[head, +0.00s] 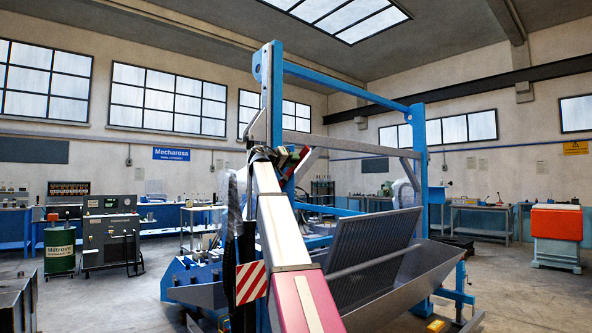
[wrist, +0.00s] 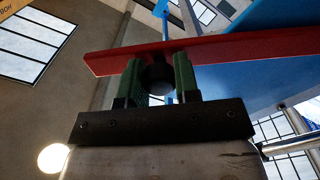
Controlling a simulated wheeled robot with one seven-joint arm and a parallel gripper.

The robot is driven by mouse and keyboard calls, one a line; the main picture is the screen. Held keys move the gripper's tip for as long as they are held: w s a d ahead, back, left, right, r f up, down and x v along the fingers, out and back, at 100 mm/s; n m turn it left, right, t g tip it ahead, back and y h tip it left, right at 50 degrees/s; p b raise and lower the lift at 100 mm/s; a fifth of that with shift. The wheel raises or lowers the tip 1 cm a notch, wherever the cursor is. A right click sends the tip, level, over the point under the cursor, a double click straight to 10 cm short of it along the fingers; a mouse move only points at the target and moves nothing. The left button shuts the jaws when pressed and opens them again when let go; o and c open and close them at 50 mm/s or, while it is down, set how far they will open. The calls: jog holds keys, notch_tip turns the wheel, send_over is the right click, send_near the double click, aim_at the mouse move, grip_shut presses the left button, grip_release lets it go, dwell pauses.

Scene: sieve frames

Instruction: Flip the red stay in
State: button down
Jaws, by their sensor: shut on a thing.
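The red stay (wrist: 230,50) is a long flat red bar crossing the upper part of the wrist view, rising slightly to the right. A round black knob (wrist: 158,76) sits at its lower edge. My gripper (wrist: 158,68) has its green-padded fingers on either side of this knob and is shut on it. In the head view my gripper (head: 285,162) is small and high beside the blue frame's left post, at the far end of my arm. My arm and the clutter there hide most of the stay in that view.
The blue machine frame (head: 419,165) stands ahead, with a slanted grille (head: 370,255) and a grey metal trough (head: 415,275) to the right of my arm. A striped red-and-white plate (head: 251,282) is close on the left. Open floor lies to the far left and right.

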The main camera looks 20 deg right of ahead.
jog(key=w+a+r+n, duration=0.4)
jog(key=w+r+n, duration=0.3)
jog(key=w, duration=0.4)
jog(key=w+a+f+n, duration=0.1)
jog(key=w+a+n, duration=0.3)
jog(key=w+n, duration=0.4)
jog(key=shift+w+a+f, duration=0.2)
jog(key=shift+w+f, duration=0.15)
jog(key=shift+w, duration=1.55)
jog(key=c, duration=0.8)
grip_release()
jog(key=shift+w, duration=0.1)
jog(key=shift+c, duration=0.2)
jog(key=shift+a, duration=0.15)
jog(key=v, duration=1)
jog(key=shift+a, duration=0.25)
